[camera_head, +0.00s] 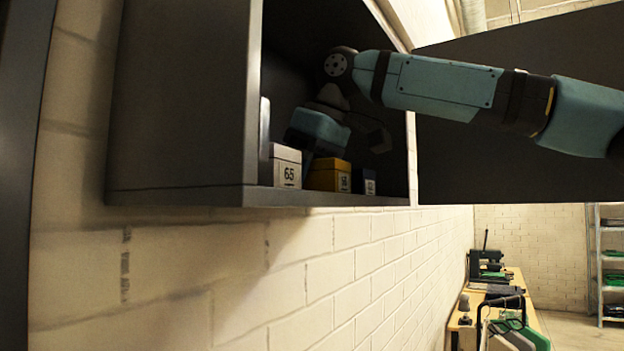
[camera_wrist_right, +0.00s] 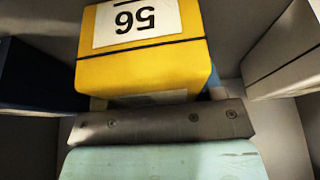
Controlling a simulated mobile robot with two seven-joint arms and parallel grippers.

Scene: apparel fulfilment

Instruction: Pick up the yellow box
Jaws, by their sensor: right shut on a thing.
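The yellow box (camera_head: 330,175) stands on the floor of a dark wall cabinet, between two other boxes, with a numbered label on its front. In the right wrist view the yellow box (camera_wrist_right: 150,60) fills the upper middle, its label upside down. My right gripper (camera_head: 318,146) reaches into the cabinet behind and above the box and is shut on it. In the wrist view its grey metal bar (camera_wrist_right: 160,124) lies against the near side of the box; the fingertips are hidden. My left gripper is not in view.
A pale box (camera_head: 281,168) labelled 65 stands left of the yellow box, and a small dark blue box (camera_head: 366,182) stands right. The cabinet (camera_head: 180,110) walls and its open door (camera_head: 510,120) are close to my right arm. A worktable (camera_head: 530,310) stands far right.

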